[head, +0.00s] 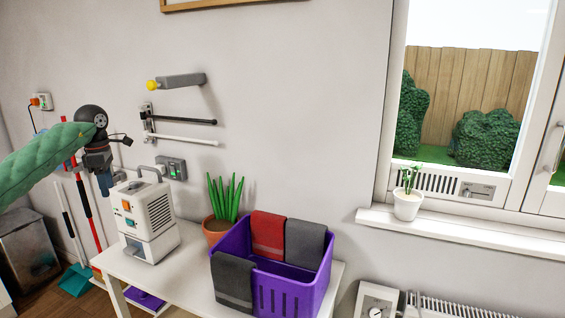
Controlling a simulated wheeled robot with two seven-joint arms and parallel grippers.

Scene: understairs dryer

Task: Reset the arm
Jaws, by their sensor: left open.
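My left arm, in a green quilted sleeve, comes in from the left in the head view. My left gripper (104,184) points down, open, with nothing seen between its fingers. It appears just left of the upper part of a white dryer unit (145,215) with orange and blue marks on its front. I cannot tell whether it touches the unit. My right gripper is not in view.
A white table (185,277) carries the unit, a potted green plant (217,228) and a purple basket (305,288) with red and grey cloths. Wall rails (185,139) stick out above. A windowsill (460,231) with a small plant is at right.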

